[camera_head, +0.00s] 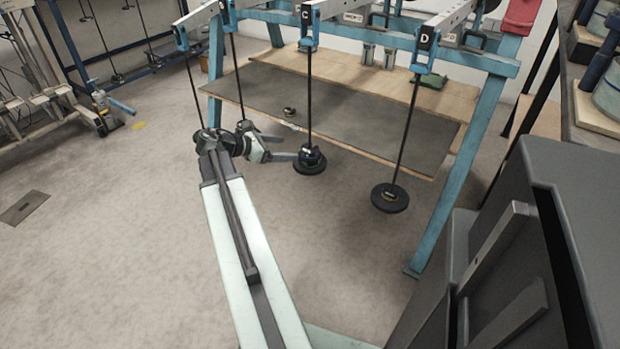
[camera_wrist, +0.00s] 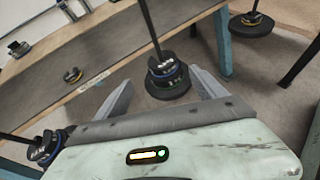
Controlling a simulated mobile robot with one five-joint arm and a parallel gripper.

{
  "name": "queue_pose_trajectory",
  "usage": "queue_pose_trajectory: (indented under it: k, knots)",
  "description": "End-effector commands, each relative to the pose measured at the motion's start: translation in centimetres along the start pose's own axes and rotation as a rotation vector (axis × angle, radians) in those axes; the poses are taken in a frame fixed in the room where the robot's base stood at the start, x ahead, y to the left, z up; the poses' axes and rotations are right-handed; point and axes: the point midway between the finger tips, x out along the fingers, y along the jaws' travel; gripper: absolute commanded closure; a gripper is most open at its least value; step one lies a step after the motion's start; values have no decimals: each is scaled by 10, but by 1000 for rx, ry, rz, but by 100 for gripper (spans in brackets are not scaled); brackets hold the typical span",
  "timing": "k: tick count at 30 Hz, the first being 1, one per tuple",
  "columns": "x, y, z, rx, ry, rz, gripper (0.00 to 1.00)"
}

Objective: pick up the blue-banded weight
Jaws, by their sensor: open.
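In the wrist view a dark weight with a blue band (camera_wrist: 168,80) sits low on a hanging rod, on a wider black disc. In the head view this stack (camera_head: 310,160) hangs under the lever marked C; its band colour is too small to tell there. My gripper (camera_head: 287,147) is open just left of the stack in the head view. In the wrist view its two fingers (camera_wrist: 162,76) lie apart to either side of the stack's lower part, with nothing gripped. Whether the stack is fully between the fingertips I cannot tell.
A small weight with a yellowish band (camera_wrist: 72,75) lies on the grey-topped board (camera_head: 345,112). A yellow-banded weight (camera_wrist: 251,18) hangs on D's disc (camera_head: 390,198). Another hanging stack (camera_wrist: 44,148) is close at lower left in the wrist view. Blue frame legs (camera_head: 465,170) stand right.

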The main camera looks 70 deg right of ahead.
Motion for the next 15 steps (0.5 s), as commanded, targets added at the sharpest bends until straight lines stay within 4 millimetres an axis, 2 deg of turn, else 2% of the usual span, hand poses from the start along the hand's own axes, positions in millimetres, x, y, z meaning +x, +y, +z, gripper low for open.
queue_pose_trajectory:
  k: [1,3,9,15]
  knots:
    - [16,-3,-8,-20,-18,-12,20]
    - [24,-5,-4,-44,-37,-21,20]
    - [29,-7,2,-56,-45,-26,20]
    - [52,-7,2,-55,-44,-27,20]
